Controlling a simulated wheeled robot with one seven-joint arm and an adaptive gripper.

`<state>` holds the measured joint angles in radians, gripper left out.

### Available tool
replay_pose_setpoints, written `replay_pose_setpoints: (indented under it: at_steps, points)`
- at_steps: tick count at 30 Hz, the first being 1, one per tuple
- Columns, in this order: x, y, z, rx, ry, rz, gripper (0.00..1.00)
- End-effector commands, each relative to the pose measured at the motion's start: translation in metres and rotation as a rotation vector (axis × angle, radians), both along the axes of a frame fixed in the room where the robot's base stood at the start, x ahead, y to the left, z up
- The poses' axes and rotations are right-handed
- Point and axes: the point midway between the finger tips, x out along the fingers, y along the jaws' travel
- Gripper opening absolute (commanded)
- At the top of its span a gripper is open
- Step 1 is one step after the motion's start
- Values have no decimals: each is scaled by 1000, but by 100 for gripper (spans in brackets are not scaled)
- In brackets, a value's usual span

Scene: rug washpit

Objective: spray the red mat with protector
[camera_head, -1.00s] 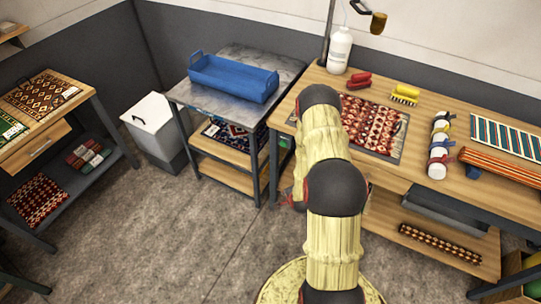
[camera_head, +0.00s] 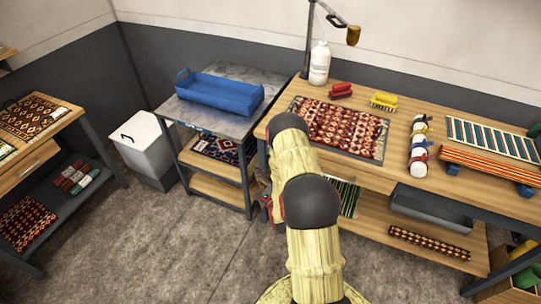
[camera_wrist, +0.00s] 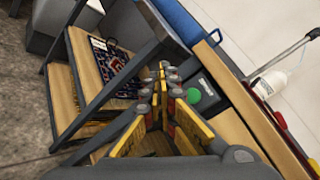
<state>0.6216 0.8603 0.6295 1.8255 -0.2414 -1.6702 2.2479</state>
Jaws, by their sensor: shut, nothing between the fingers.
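A red patterned mat (camera_head: 335,128) lies flat on the wooden workbench, on a dark backing. A white bottle with a label (camera_head: 319,63) stands upright at the bench's back edge; it also shows in the wrist view (camera_wrist: 272,82). I cannot read whether it is the protector. My gripper (camera_wrist: 164,72) is shut and empty, pointing at the gap between the shelf cart and the bench, below the bench top and away from the mat. In the head view my arm mostly hides it.
A blue tray (camera_head: 222,93) sits on the metal-topped cart (camera_head: 200,113). Red (camera_head: 341,90) and yellow brushes (camera_head: 384,101) and a banded white roll (camera_head: 418,145) lie on the bench. A lidded white bin (camera_head: 140,140) stands left. Grey floor (camera_head: 150,240) is open in front.

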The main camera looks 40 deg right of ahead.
Motion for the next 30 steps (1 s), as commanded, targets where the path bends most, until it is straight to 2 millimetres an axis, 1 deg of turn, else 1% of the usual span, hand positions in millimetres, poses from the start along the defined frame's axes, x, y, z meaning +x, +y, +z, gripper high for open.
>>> replay_pose_setpoints:
  at_steps: [5, 10, 24, 30]
  points:
    - [0, 0, 0, -1, 1, -1, 0]
    - [3, -9, 0, -2, 1, -1, 0]
    - [26, -63, -1, -2, 1, -1, 0]
    - [32, -77, -1, -3, 1, 0, 0]
